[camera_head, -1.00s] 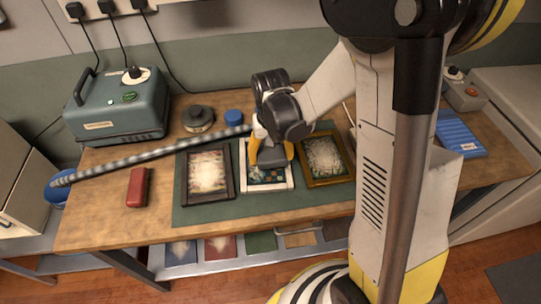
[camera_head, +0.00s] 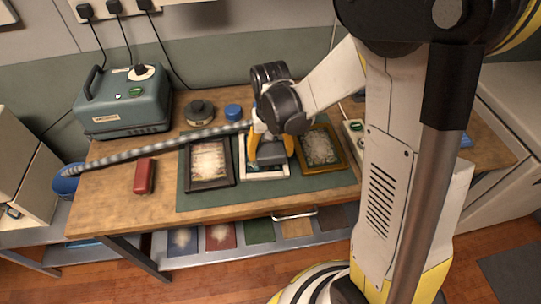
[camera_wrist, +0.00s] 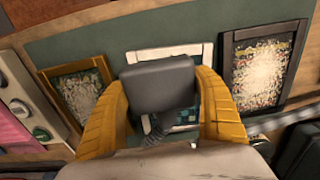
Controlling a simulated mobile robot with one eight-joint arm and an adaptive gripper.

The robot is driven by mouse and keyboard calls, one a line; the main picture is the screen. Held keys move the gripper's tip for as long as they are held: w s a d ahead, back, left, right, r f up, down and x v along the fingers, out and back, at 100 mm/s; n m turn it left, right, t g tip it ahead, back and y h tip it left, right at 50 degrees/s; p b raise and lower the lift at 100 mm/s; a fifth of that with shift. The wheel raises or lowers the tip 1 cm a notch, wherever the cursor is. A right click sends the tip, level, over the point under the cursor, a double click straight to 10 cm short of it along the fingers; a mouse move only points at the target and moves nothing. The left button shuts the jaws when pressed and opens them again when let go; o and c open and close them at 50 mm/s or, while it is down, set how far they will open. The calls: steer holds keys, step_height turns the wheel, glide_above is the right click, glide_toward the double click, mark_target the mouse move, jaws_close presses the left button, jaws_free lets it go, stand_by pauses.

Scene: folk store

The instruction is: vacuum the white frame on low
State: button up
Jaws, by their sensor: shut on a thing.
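The white frame (camera_head: 268,176) lies flat on a green mat (camera_head: 225,205), between a dark frame and a gold frame. Its rim also shows in the wrist view (camera_wrist: 165,52), partly covered. My gripper (camera_head: 271,152) is shut on a grey vacuum nozzle (camera_wrist: 160,85), which covers much of the picture; whether it touches the surface I cannot tell. A ribbed hose (camera_head: 150,149) runs left from near the gripper. The teal vacuum unit (camera_head: 122,110) stands at the back left, with a white dial (camera_head: 141,72) and a lit green button. The dial's setting is too small to read.
The dark frame (camera_head: 189,166) and gold frame (camera_head: 340,149), both dusty-looking, flank the white one closely. A red block (camera_head: 144,176), a dark round tin (camera_head: 199,112) and a blue lid (camera_head: 233,111) are on the bench. My arm hides much of the right side.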

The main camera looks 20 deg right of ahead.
mark_target(270, 149)
steer(key=shift+r+p, duration=1.3)
steer(key=shift+r, duration=0.8)
